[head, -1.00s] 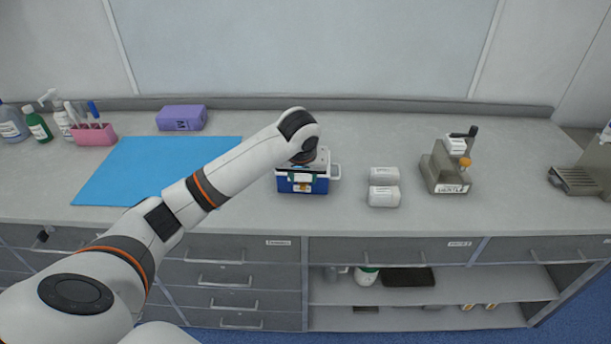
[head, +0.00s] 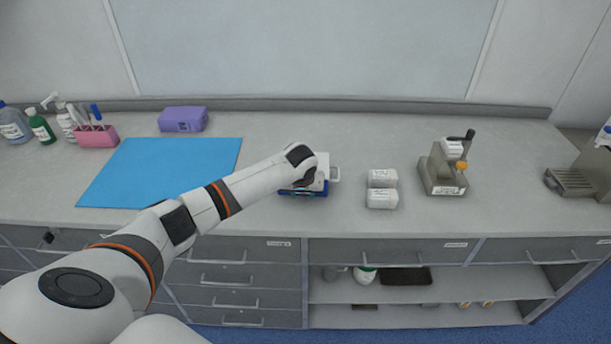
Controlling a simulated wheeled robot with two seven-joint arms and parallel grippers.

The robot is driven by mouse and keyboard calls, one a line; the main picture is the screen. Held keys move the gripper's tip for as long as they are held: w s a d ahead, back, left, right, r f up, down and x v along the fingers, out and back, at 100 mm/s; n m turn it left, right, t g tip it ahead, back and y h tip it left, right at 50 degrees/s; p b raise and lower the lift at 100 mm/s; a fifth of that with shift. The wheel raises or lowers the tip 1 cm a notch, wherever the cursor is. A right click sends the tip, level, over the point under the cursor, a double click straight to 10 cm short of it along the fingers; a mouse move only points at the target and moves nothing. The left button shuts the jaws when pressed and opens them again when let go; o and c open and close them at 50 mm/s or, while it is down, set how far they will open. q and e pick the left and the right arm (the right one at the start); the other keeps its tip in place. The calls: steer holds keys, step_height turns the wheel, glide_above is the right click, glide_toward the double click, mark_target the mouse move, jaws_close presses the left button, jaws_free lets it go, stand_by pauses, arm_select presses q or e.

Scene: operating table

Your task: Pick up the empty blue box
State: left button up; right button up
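A small blue box (head: 304,193) with a white upper part and a white side handle (head: 334,174) stands on the counter, near the middle of the head view. The end of my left arm is directly over it and covers most of its top and front. My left gripper (head: 309,186) is down at the box, largely hidden behind my own wrist. I cannot see its fingertips or whether they touch the box. Whether the box is empty cannot be seen. My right gripper is out of view.
A grey-beige device (head: 443,168) is farther right. A blue mat (head: 150,172) lies left, with a purple pack (head: 183,119) and a pink holder (head: 95,136) behind it.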

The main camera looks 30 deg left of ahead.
arm_select(q)
steer(key=shift+f, duration=0.15)
steer(key=shift+w, duration=0.1)
jaws_close()
